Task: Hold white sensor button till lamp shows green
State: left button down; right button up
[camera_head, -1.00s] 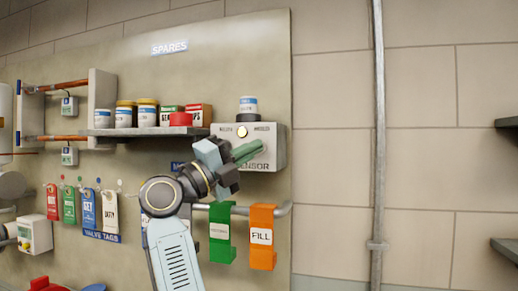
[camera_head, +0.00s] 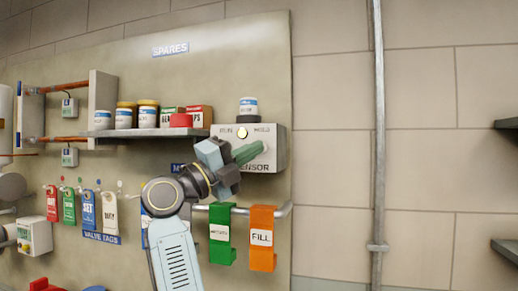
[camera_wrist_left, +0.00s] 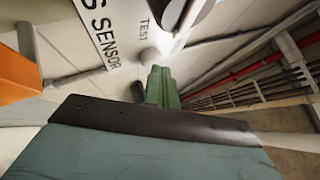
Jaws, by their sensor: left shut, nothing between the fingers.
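The grey-white sensor box (camera_head: 276,158) is on the board in the head view. A small lamp (camera_head: 242,133) on its front glows yellow, not green. The white round button (camera_wrist_left: 151,57) shows in the left wrist view, beside the word TEST. My left gripper (camera_head: 258,150) is shut and empty, its green fingers pointing at the box front. In the left wrist view its fingertips (camera_wrist_left: 158,72) are just short of or at the button; I cannot tell whether they touch. In the head view the gripper covers part of the box's lettering. My right gripper is not in view.
A shelf (camera_head: 150,132) with jars and small boxes is to the left. Green (camera_head: 221,245) and orange (camera_head: 262,250) tags hang on a rail below. The wall right of the board is clear up to a vertical pipe (camera_head: 379,150).

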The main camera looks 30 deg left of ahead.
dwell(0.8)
pick_arm(q)
jog(key=shift+s+d+b, duration=0.2)
jog(key=shift+s+b, duration=0.35)
jog(key=shift+s, duration=0.3)
jog(key=s, duration=0.2)
jog(key=s+d+b, duration=0.1)
jog(key=s, duration=0.1)
jog(key=shift+s+d, duration=0.1)
jog(key=shift+s, duration=0.3)
